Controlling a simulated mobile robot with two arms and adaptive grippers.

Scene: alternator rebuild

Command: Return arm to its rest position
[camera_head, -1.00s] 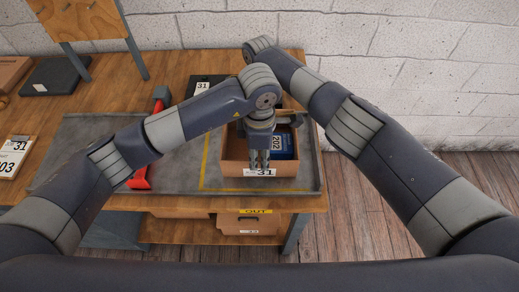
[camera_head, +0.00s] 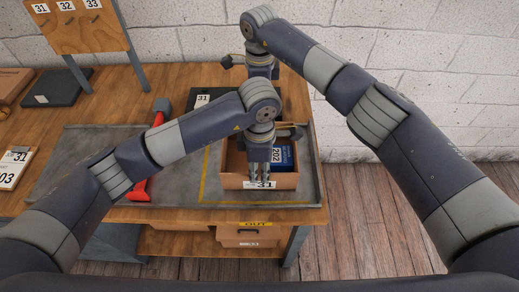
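My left gripper (camera_head: 260,170) points straight down into the open cardboard box labelled 31 (camera_head: 232,182). Its fingertips are low behind the box's front wall, so I cannot tell whether they are apart or hold something. A blue carton labelled 202 (camera_head: 286,156) lies in the box, just right of the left fingers. My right arm comes in from the right and bends down at the back. The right wrist hangs beyond the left arm, above the back of the bench. The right gripper's fingers are hidden behind the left arm's elbow.
The grey tray (camera_head: 86,150) with a yellow outline holds the box and a red-handled hammer (camera_head: 157,118). A black case labelled 31 (camera_head: 202,100) lies behind. A numbered board (camera_head: 82,25) stands at the back left. A brick wall closes the back.

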